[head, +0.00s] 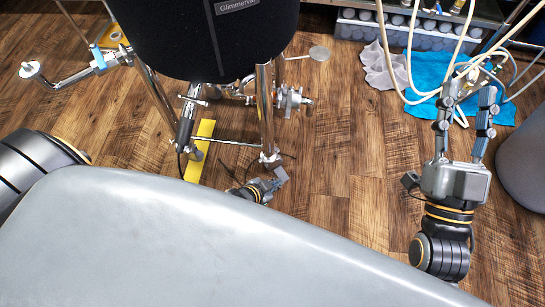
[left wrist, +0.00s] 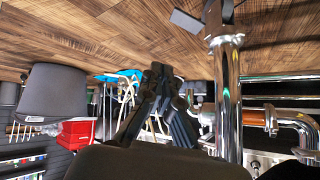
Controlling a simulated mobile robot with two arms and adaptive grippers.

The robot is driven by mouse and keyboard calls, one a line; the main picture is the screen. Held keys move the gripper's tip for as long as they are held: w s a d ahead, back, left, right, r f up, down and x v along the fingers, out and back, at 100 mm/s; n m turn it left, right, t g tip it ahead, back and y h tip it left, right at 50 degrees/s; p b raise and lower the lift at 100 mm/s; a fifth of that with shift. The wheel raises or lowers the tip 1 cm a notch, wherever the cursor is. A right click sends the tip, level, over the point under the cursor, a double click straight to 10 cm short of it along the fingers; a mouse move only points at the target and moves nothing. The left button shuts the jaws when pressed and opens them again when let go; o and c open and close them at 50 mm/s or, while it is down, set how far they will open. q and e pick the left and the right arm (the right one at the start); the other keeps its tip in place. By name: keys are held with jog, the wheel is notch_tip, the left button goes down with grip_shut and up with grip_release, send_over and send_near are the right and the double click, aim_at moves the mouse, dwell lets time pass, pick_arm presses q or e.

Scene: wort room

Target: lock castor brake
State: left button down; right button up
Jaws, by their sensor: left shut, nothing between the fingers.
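The dark vessel (head: 215,35) stands on shiny steel legs. Its front right leg (head: 266,115) ends in a foot (head: 270,158) on the wood floor. In the left wrist view, which is upside down, the leg (left wrist: 228,95) has a dark castor part (left wrist: 213,14) and a grey flat tab (left wrist: 186,21) at its floor end; I cannot tell the brake's state. My left gripper (head: 262,188) is low beside this foot, partly hidden by my grey body. Its fingers (left wrist: 168,88) are shut and empty, apart from the leg. My right gripper (head: 464,104) is open and empty.
A yellow strip (head: 200,152) lies by the legs. Pipes and valves (head: 291,101) stick out under the vessel. Pale hoses (head: 408,75) hang near my right gripper above a blue cloth (head: 432,80). A grey bin (head: 525,155) stands at right. Floor between the vessel and right arm is clear.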

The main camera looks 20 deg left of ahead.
pick_arm(q)
jog(key=shift+p+v, duration=0.5)
jog(key=shift+v, duration=0.7)
pick_arm(e)
jog(key=shift+w+d+f+g+h, duration=0.1)
jog(key=shift+w+f+g+h, duration=0.15)
jog(key=shift+f+g, duration=0.45)
jog(key=shift+w+a+f+g+h, duration=0.15)
jog(key=shift+w+f+g, duration=0.3)
jog(key=shift+f, duration=0.5)
jog(key=shift+w+d+f+g+h, duration=0.15)
jog(key=shift+w+f+g+h, duration=0.1)
jog(key=shift+f+g, duration=0.45)
pick_arm(q)
jog(key=shift+s+d, duration=0.1)
jog(key=shift+d, duration=0.05)
pick_arm(e)
jog(key=shift+f, duration=0.15)
